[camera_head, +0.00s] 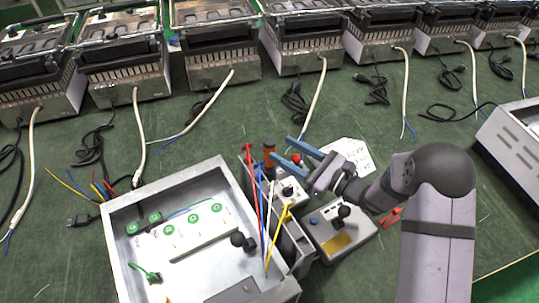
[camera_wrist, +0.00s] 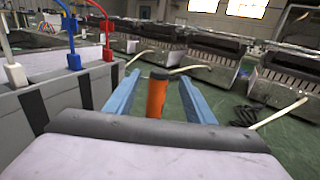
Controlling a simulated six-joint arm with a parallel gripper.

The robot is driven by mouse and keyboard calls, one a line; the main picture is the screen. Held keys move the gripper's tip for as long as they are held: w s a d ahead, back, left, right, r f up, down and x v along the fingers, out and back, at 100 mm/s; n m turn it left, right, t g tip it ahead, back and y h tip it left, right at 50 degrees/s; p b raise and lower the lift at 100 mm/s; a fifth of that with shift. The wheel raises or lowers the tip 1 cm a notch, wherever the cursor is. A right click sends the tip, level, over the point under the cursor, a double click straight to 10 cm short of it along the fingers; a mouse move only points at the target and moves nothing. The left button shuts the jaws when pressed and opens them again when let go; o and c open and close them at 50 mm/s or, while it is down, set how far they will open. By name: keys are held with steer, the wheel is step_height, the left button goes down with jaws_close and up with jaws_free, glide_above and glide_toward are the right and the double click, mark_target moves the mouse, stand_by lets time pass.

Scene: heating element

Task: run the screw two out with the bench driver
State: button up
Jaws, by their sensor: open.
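The bench driver appears to be the upright tool with an orange handle and dark top (camera_head: 269,154). It stands by the right wall of the open metal housing (camera_head: 222,172). My gripper (camera_head: 283,148) is open, its two blue fingers pointing at the driver from the right. In the wrist view the orange handle (camera_wrist: 157,96) shows between the blue fingers (camera_wrist: 159,77), with a gap on each side. Its lower end is hidden behind my gripper body. Several green round fittings (camera_head: 193,219) sit inside the housing. I cannot tell which screw is number two.
Red, blue, white and yellow leads rise beside the driver; a red plug (camera_wrist: 107,50) sits on a grey box at the left in the wrist view. A control box (camera_head: 338,240) with a black knob stands under my arm. Several heater units (camera_head: 125,70) line the back.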

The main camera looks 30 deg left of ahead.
mark_target(275, 144)
steer(key=shift+a, duration=0.15)
steer(key=shift+w+a+p, duration=0.2)
steer(key=shift+w+a, duration=0.05)
steer(key=shift+a, duration=1.25)
steer(key=shift+w+a+p, duration=0.15)
steer(key=shift+w+a, duration=0.05)
steer(key=shift+a, duration=1.3)
steer(key=shift+c, duration=0.3)
jaws_close()
